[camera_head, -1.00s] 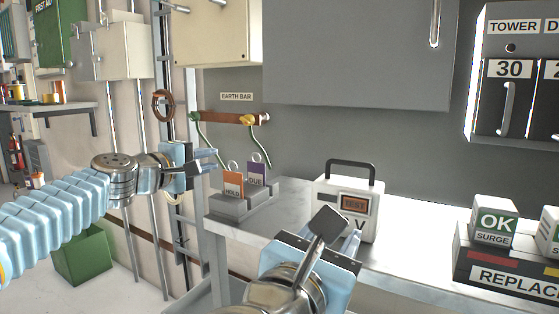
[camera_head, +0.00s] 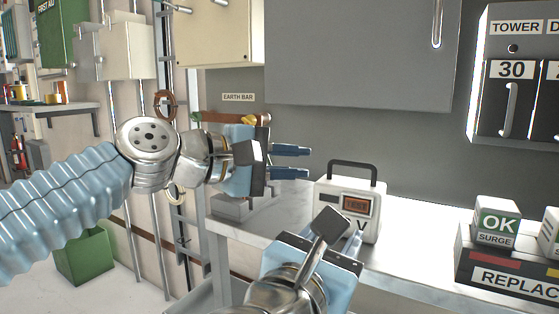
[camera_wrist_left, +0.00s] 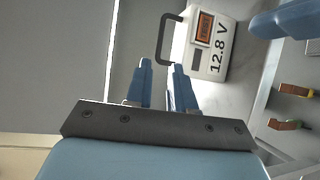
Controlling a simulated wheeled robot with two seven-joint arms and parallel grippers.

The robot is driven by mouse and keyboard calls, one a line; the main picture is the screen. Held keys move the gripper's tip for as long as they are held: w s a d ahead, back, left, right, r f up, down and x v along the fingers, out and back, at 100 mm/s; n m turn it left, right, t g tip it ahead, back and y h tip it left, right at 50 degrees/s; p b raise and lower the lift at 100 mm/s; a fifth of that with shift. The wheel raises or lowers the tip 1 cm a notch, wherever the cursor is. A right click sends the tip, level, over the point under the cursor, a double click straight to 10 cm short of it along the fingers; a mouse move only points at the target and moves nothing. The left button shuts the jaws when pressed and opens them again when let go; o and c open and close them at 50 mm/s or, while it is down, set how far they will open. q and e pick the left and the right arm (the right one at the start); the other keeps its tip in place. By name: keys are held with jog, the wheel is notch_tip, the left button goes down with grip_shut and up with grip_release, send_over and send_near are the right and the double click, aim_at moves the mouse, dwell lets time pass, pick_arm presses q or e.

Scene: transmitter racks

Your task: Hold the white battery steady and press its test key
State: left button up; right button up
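The white battery (camera_head: 349,217) stands upright on the grey counter, with a black carry handle (camera_head: 352,165) on top. Its orange test key (camera_head: 355,203) is on the front, beside a small dark window. The wrist view shows the battery (camera_wrist_left: 222,62) sideways, with the key (camera_wrist_left: 205,27) and "12.8 V" printed on it. My left gripper (camera_head: 299,162) is open and empty, left of the battery, its fingertips apart from it near handle height. My right gripper (camera_head: 352,241) is low in front of the battery, partly covering its face. Its fingers are mostly hidden, and contact is unclear.
At right, a black holder (camera_head: 505,279) carries white blocks, one marked OK. A grey cabinet (camera_head: 360,55) hangs above the counter. The earth bar (camera_head: 215,117) and a grey tag stand (camera_head: 228,207) are behind my left arm. Bare counter (camera_head: 420,225) lies right of the battery.

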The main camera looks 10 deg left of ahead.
aim_at(345, 165)
pick_arm(q)
jog(key=x, duration=1.2)
grip_shut()
dwell(1.5)
pick_arm(e)
grip_shut()
dwell(1.5)
